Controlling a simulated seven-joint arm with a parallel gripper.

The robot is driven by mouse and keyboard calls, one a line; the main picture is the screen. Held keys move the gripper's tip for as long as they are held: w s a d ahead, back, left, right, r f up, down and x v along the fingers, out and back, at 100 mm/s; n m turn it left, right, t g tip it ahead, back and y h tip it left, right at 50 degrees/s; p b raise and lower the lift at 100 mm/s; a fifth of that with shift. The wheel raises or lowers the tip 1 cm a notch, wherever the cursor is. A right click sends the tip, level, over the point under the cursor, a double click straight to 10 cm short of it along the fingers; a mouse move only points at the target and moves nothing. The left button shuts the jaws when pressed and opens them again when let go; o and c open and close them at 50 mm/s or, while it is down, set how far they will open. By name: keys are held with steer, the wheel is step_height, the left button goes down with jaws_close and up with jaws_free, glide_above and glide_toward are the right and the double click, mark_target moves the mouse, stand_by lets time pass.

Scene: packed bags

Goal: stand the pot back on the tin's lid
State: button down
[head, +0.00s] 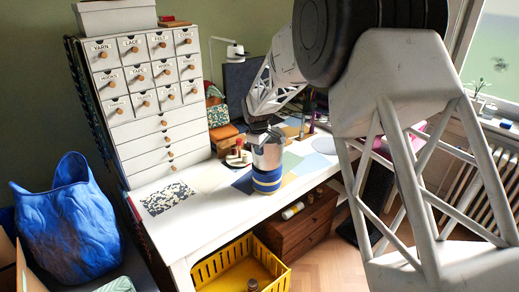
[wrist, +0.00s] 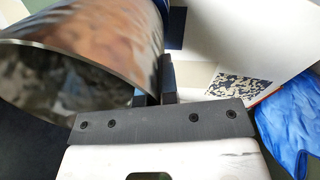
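The pot (head: 268,154) is a shiny metal vessel, seen in the head view right above the blue tin (head: 267,181) with yellow bands. It looks slightly tilted, and I cannot tell whether it touches the lid. In the wrist view the pot (wrist: 100,35) fills the upper left, its round end toward the camera. My gripper (wrist: 156,86) has its dark fingers close together at the pot's right side, seemingly shut on a dark part there, perhaps its handle. The tin's lid is hidden under the pot.
The tin stands near the front edge of the white table (head: 190,215), among flat coloured sheets. A patterned card (head: 168,198) lies to the left. Spools (head: 238,157) stand behind the pot. A drawer cabinet (head: 150,95) is at left; a yellow crate (head: 240,268) is below.

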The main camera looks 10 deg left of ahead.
steer(key=c, duration=1.8)
jaws_free()
steer(key=o, duration=0.4)
steer(key=shift+r, duration=0.1)
step_height(320, 180, up, 13)
steer(key=s, duration=0.1)
steer(key=shift+a, duration=0.25)
